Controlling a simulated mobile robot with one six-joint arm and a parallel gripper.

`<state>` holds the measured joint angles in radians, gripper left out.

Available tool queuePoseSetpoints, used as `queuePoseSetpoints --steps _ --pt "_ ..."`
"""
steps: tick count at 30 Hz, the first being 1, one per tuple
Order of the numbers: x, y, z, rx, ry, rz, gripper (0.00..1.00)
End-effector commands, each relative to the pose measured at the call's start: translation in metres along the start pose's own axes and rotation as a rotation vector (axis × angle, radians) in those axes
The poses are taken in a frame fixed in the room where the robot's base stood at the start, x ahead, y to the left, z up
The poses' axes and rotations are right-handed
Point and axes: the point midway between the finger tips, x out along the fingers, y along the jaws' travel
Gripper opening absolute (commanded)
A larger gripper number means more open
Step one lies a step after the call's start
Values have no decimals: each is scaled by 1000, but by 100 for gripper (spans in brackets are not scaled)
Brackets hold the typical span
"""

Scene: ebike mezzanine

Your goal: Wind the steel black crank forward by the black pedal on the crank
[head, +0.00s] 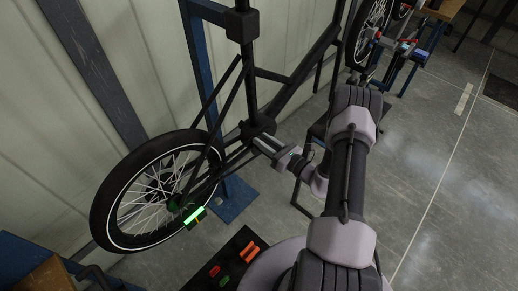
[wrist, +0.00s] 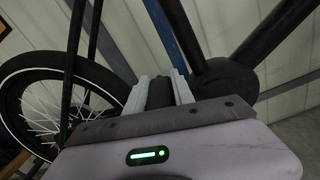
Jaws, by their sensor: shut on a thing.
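My gripper (head: 268,146) reaches in from the right to the bicycle's bottom bracket area in the head view. In the wrist view its two pale fingers (wrist: 159,90) are shut on a dark block between them, the black pedal (wrist: 158,93). The crank itself is mostly hidden behind my gripper and hard to tell from the black frame. A round black hub (wrist: 228,80) of the bicycle shows just right of the fingers in the wrist view.
The black bicycle frame (head: 249,85) hangs by a blue post (head: 197,75). Its rear wheel (head: 106,217) is at the left, with a green-lit part (head: 194,215) near its hub. A dark mat (head: 226,264) with small coloured items lies below. Open floor (head: 440,170) is at right.

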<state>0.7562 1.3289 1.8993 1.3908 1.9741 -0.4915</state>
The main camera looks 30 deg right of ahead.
Motion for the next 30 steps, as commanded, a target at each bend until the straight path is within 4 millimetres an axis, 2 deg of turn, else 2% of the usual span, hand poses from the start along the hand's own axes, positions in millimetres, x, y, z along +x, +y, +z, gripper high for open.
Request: queuePoseSetpoints --steps 3,9,15,23,26,30 --pt "-1 -1 1 5 6 4 0" --pt "0 -25 21 1 3 2 0" --pt "0 -35 26 4 6 4 0" --pt "-1 -68 40 2 5 1 0" --pt "-1 -72 41 6 7 1 0" --pt "-1 -92 40 3 8 1 0"
